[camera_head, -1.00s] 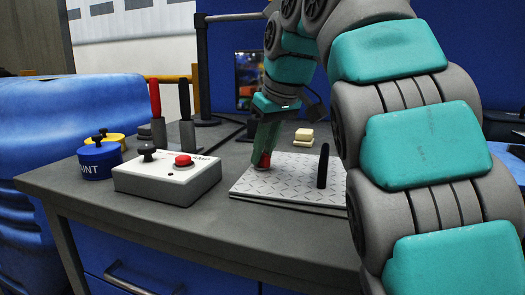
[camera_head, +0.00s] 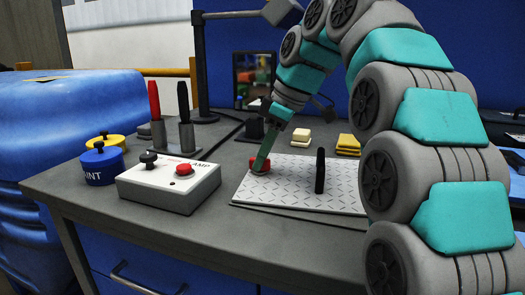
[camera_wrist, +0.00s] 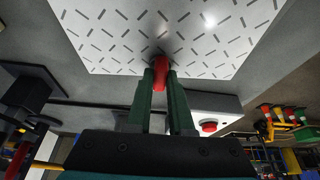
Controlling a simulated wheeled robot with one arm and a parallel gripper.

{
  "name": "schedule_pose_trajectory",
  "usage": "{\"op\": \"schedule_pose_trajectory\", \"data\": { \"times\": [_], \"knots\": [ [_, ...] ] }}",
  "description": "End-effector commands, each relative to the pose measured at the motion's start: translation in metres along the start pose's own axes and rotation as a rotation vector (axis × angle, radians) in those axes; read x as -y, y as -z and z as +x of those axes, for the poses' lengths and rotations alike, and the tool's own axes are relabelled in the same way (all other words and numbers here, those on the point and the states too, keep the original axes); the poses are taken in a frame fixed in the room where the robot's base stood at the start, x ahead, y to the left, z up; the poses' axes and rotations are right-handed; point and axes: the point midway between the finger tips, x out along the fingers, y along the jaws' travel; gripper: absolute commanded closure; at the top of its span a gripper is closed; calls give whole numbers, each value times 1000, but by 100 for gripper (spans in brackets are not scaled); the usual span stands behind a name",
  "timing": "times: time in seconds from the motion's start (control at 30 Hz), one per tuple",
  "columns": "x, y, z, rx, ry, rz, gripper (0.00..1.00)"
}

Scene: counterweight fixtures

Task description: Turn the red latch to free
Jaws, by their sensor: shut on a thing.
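The red latch (camera_head: 260,165) stands at the left end of a white patterned plate (camera_head: 285,195) on the grey table. It also shows in the wrist view (camera_wrist: 161,68), between my fingertips. My gripper (camera_head: 262,158) reaches down onto it from above, tilted, and is shut on it. In the wrist view my green fingers (camera_wrist: 160,80) press on both sides of the red latch. Part of the latch is hidden by the fingers. A black upright post (camera_head: 320,171) stands on the same plate, to the right of the latch.
A white box (camera_head: 165,190) with a black knob and a red button stands left of the plate. Blue (camera_head: 100,167) and yellow (camera_head: 105,141) pots are farther left. Red and black-handled tools stand in a holder (camera_head: 180,137) behind. Cream blocks (camera_head: 301,137) and yellow pads (camera_head: 348,145) lie behind the plate.

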Motion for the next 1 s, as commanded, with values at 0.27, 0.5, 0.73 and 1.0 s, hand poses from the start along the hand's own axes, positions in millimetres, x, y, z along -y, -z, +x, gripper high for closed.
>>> {"op": "schedule_pose_trajectory", "data": {
  "times": [0.27,0.5,0.73,1.0],
  "knots": [
    [0,0,0,0,7,-14,100],
    [0,0,0,0,7,-14,79],
    [0,0,0,0,6,-13,53],
    [0,0,0,0,6,-13,50]
  ]
}}
